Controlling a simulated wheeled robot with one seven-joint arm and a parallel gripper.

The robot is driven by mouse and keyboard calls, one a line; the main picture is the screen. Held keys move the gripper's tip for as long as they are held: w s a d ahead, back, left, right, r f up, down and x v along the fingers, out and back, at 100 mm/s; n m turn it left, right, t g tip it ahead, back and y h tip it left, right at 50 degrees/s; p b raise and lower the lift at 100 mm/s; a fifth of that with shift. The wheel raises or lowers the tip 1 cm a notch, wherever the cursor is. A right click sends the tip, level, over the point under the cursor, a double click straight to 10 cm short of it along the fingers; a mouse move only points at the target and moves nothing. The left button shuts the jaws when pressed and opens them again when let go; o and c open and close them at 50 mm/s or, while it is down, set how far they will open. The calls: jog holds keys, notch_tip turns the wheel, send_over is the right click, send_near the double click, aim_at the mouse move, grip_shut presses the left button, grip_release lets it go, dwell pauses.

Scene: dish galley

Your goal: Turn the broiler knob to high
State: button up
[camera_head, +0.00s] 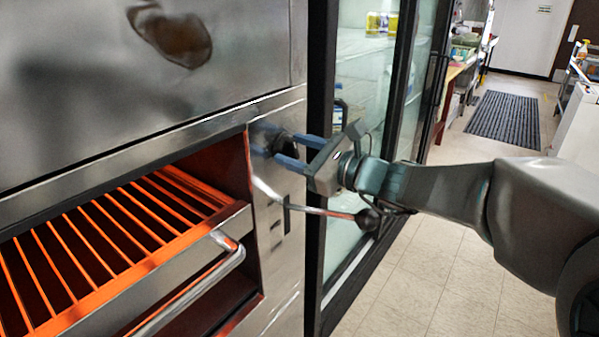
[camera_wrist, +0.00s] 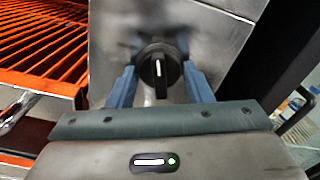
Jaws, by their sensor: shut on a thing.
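The broiler (camera_head: 140,100) is a steel unit at the left with a glowing orange rack inside. Its black round knob (camera_head: 277,143) sits on the narrow steel panel right of the opening. In the wrist view the knob (camera_wrist: 160,68) shows a white mark line near the vertical and a grip bar pointing down toward my gripper. My gripper (camera_head: 290,152) reaches in from the right, its blue fingers on either side of the knob. It is shut on the knob, though the exact contact points are partly hidden. The fingers also show in the wrist view (camera_wrist: 160,88).
A lever with a black ball end (camera_head: 368,219) sticks out just below my gripper. The rack's steel handle (camera_head: 200,285) juts out at lower left. A glass-door fridge (camera_head: 365,110) stands close behind. Tiled floor lies open at the right.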

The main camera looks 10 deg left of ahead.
jog(key=n+b, duration=0.2)
jog(key=b, duration=0.2)
jog(key=n+b, duration=0.2)
jog(key=b, duration=0.2)
jog(key=shift+f+n, duration=0.35)
jog(key=shift+n, duration=0.05)
jog(key=n+b, duration=0.4)
jog(key=b, duration=0.3)
jog(key=shift+a, duration=0.1)
jog(key=n+b, duration=0.2)
jog(key=b, duration=0.1)
jog(key=n+b, duration=0.3)
jog(key=shift+s+r+n+b, duration=0.1)
jog(key=shift+r+n+b, duration=0.1)
jog(key=shift+n+b, duration=0.15)
jog(key=shift+r+n+b, duration=0.2)
jog(key=shift+n+b, duration=0.95)
jog(key=shift+b, duration=0.1)
jog(key=shift+r, duration=0.1)
jog(key=o, duration=1)
jog(key=shift+a, duration=0.15)
jog(key=shift+d, duration=0.2)
